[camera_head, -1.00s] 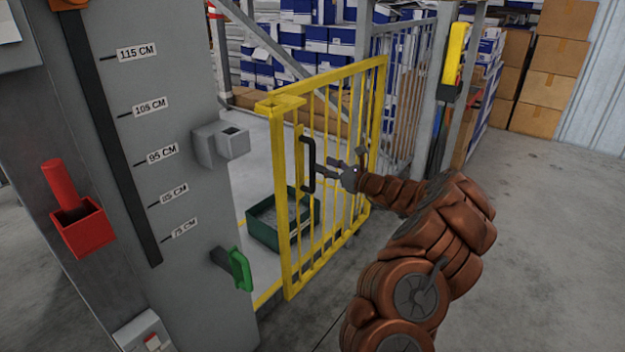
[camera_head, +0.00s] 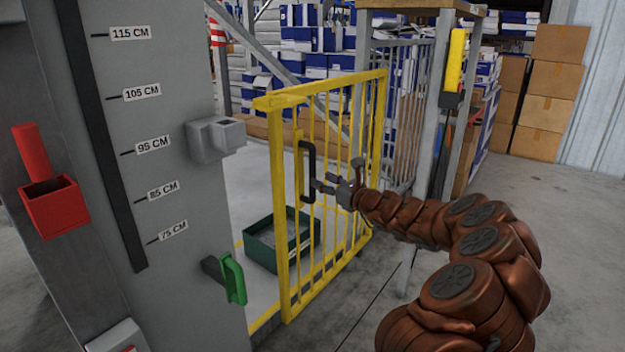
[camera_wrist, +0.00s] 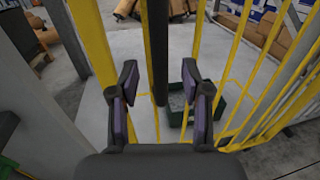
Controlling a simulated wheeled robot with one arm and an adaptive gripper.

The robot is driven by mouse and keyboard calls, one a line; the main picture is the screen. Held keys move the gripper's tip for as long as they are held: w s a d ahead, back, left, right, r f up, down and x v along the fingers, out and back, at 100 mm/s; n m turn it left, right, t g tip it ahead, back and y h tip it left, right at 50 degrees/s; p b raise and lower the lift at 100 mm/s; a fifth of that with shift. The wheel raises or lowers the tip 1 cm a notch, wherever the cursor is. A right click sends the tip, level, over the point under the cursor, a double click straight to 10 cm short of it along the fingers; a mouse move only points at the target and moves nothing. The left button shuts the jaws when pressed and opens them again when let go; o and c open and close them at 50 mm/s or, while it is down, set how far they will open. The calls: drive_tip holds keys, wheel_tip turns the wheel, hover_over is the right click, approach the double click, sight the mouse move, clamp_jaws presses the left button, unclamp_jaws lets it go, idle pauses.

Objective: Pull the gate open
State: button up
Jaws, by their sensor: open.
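The yellow barred gate (camera_head: 282,220) stands ajar, its left edge apart from the grey post. Its black vertical handle (camera_head: 301,172) is on the left side of the gate. My gripper (camera_head: 318,186) is open, at the right of the handle in the head view. In the wrist view, the handle (camera_wrist: 157,45) runs vertically between the two open fingers of my gripper (camera_wrist: 160,80). Neither finger visibly presses on it. I cannot tell how deep the bar sits between the fingertips.
A grey post (camera_head: 180,220) with height marks, a latch block (camera_head: 215,140) and a green handle (camera_head: 233,278) stands at left. A green crate (camera_head: 262,250) sits behind the gate. Cardboard boxes (camera_head: 548,95) are stacked at the back right. Floor at right is clear.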

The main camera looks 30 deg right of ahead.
sight(313, 196)
drive_tip(key=shift+w+a+b, duration=0.25)
drive_tip(key=shift+w, duration=1.05)
drive_tip(key=shift+w+a+b, duration=0.25)
drive_tip(key=shift+w, duration=1.05)
clamp_jaws()
